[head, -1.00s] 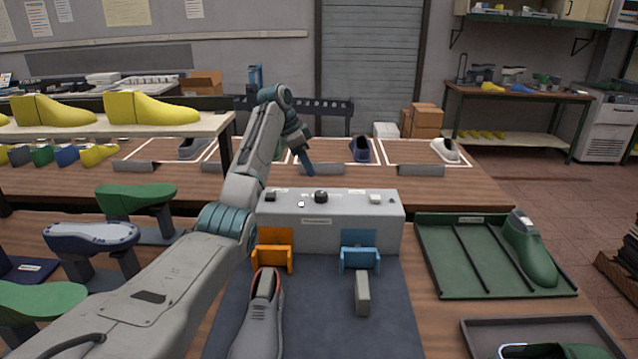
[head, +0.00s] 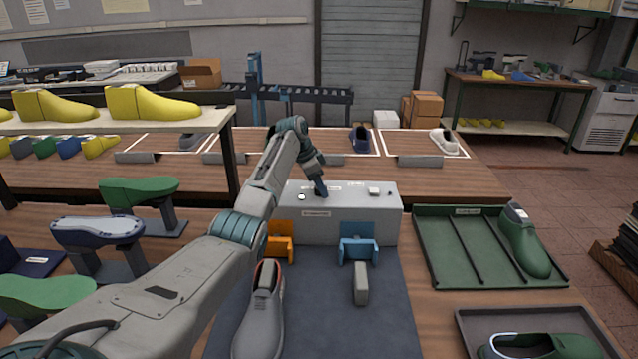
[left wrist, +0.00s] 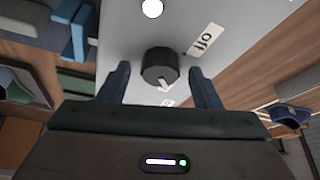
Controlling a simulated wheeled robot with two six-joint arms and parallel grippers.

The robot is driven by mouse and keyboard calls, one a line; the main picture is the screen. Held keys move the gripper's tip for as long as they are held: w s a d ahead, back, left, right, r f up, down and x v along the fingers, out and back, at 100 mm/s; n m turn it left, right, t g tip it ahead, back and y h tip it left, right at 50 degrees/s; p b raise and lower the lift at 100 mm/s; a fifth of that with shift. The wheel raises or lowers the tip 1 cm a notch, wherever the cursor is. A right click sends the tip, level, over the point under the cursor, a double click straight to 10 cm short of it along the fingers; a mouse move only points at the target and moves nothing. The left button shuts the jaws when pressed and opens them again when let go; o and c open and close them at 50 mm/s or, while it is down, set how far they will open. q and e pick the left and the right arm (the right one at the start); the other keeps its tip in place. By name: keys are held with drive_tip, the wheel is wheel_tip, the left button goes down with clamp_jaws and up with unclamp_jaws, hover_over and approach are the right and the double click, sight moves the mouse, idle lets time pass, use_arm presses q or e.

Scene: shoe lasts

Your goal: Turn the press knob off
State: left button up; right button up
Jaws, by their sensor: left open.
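The press (head: 350,218) is a light grey box on the bench. Its black round knob (left wrist: 159,66) shows in the left wrist view, with a white pointer mark on its lower side. A white label reading "off" (left wrist: 206,41) lies to the upper right of the knob, and the pointer does not face it. My left gripper (head: 322,192) is over the press top and hides the knob in the head view. In the left wrist view its two dark blue fingers (left wrist: 159,84) are open, one on each side of the knob, with gaps visible. My right gripper is not in view.
Orange (head: 281,243) and blue (head: 359,245) holders stand before the press. A grey shoe (head: 260,320) and a grey block (head: 361,284) are on the dark mat. A green tray (head: 437,262) is to the right. Shoe lasts on stands are at left.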

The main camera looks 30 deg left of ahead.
use_arm(q)
drive_tip(key=c, duration=1)
